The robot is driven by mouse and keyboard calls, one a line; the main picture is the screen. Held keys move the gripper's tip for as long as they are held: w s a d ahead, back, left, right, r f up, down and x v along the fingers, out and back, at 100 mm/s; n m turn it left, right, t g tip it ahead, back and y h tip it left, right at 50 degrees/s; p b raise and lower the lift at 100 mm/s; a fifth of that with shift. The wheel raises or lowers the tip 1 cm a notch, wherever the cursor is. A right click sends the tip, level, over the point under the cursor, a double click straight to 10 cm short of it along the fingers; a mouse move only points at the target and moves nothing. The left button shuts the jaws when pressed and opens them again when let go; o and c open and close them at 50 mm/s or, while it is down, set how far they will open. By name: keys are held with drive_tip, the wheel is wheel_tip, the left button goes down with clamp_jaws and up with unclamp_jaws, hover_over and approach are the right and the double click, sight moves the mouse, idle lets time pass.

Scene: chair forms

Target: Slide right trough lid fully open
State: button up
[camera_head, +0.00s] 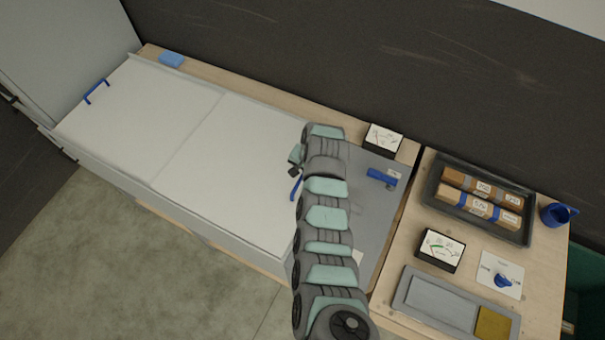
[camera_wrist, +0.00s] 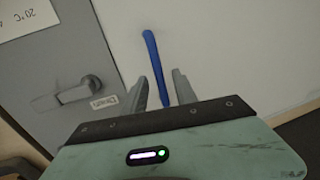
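The white right trough lid (camera_head: 240,175) lies flat beside the left lid (camera_head: 135,115), with a seam between them. Its blue bar handle (camera_head: 296,187) is at its right end and also shows in the wrist view (camera_wrist: 157,66). My gripper (camera_head: 294,167) is at this handle, partly hidden by my arm in the head view. In the wrist view my gripper's two fingers (camera_wrist: 160,88) are apart, with the lower part of the handle between them. A gap shows between the left finger and the handle.
A grey surface (camera_head: 375,215) right of the lid carries a blue lever (camera_head: 381,178). The wrist view shows a lever labelled "Drain" (camera_wrist: 75,92). A gauge (camera_head: 384,139) stands behind.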

clamp_jaws()
idle(0.4)
idle(1.1)
